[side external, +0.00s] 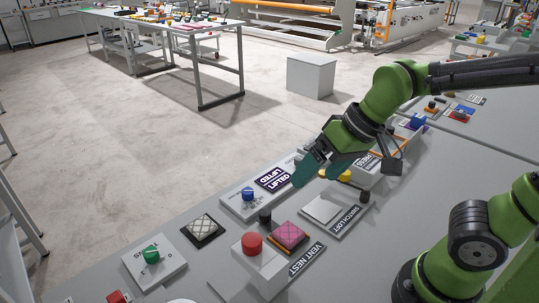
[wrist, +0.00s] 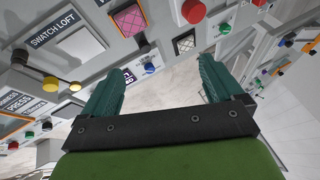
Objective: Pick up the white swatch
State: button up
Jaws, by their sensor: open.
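A whitish quilted swatch (side external: 202,227) lies on a dark square pad at the left of the bench; it also shows in the wrist view (wrist: 186,43), beyond my fingertips. A pink quilted swatch (side external: 289,234) sits on the panel marked VENT NEST and shows in the wrist view (wrist: 128,20). A plain white square (side external: 321,208) lies on the SWATCH LOFT panel (wrist: 80,46); I cannot tell whether it is a swatch or a bare plate. My gripper (side external: 318,178) is open and empty, above the bench's back edge, right of the whitish swatch. Its teal fingers are spread in the wrist view (wrist: 157,72).
A red button (side external: 252,243) on a raised white box stands in front of the whitish swatch. A blue knob (side external: 248,194), a green knob (side external: 151,256) and a dark knob (side external: 264,216) stick up nearby. A yellow-handled part (side external: 345,175) is close to my gripper.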

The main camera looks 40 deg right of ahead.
jog(key=w+a+f+n+g+h, duration=0.25)
jog(key=w+a+f, duration=0.35)
jog(key=w+a, duration=0.55)
jog(key=t, duration=0.2)
send_near(202, 226)
jog(key=shift+m+h+x, duration=0.25)
jog(key=shift+x, duration=3.7)
jog(key=shift+a, duration=0.15)
jog(key=c, duration=1.1)
